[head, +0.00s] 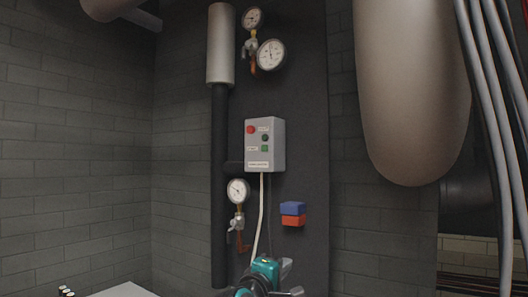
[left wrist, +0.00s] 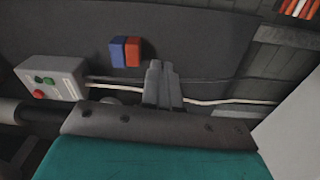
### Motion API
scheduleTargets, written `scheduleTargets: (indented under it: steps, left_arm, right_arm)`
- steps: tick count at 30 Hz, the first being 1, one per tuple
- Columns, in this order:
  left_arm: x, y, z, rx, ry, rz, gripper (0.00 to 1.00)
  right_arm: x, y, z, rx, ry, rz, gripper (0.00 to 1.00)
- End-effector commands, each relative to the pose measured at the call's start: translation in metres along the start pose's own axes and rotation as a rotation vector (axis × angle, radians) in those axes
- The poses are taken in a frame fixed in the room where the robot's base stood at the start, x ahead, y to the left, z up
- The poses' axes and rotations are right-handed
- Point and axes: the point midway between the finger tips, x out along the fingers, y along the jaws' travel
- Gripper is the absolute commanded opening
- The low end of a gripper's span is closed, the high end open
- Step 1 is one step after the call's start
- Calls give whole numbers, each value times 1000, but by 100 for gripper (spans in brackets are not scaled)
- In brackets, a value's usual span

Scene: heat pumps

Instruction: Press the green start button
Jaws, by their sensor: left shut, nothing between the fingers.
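A light grey control box (head: 278,145) is on the dark wall panel, upright. On its front are a red button (head: 250,129), a dark green round part (head: 265,138) and a brighter green part (head: 264,148) below it. The labels are too small to read. The box (left wrist: 66,72) is at the left in the left wrist view, with the red button (left wrist: 38,94) and the green parts (left wrist: 47,81). My left gripper (head: 286,266), on a teal hand, is well below the box. Its fingers (left wrist: 162,68) are together and empty, apart from the box. My right gripper is not visible.
A blue and red block (head: 292,213) is fixed below right. A pale cable (head: 261,215) hangs from the box. A large tank (head: 412,90) and grey hoses (head: 500,110) are at the right.

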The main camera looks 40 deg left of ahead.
Motion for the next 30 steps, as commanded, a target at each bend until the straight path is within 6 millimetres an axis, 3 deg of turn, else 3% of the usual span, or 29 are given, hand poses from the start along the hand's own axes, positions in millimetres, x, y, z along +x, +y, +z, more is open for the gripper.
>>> scheduleTargets:
  steps: [1,6,12,15,19,30]
  left_arm:
    - [11,36,-19,-139,32,87,0]
    - [27,132,-78,-625,79,365,0]
    - [26,216,-132,-1127,32,644,0]
    - [23,241,-148,-1298,-3,734,0]
    - [20,258,-158,-1423,-37,797,0]
    - [19,263,-161,-1457,-48,814,0]
  right_arm:
    - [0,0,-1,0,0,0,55]
    - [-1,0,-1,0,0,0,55]
    - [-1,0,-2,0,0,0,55]
    - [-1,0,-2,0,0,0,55]
    - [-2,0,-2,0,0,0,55]
    - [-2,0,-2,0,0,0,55]
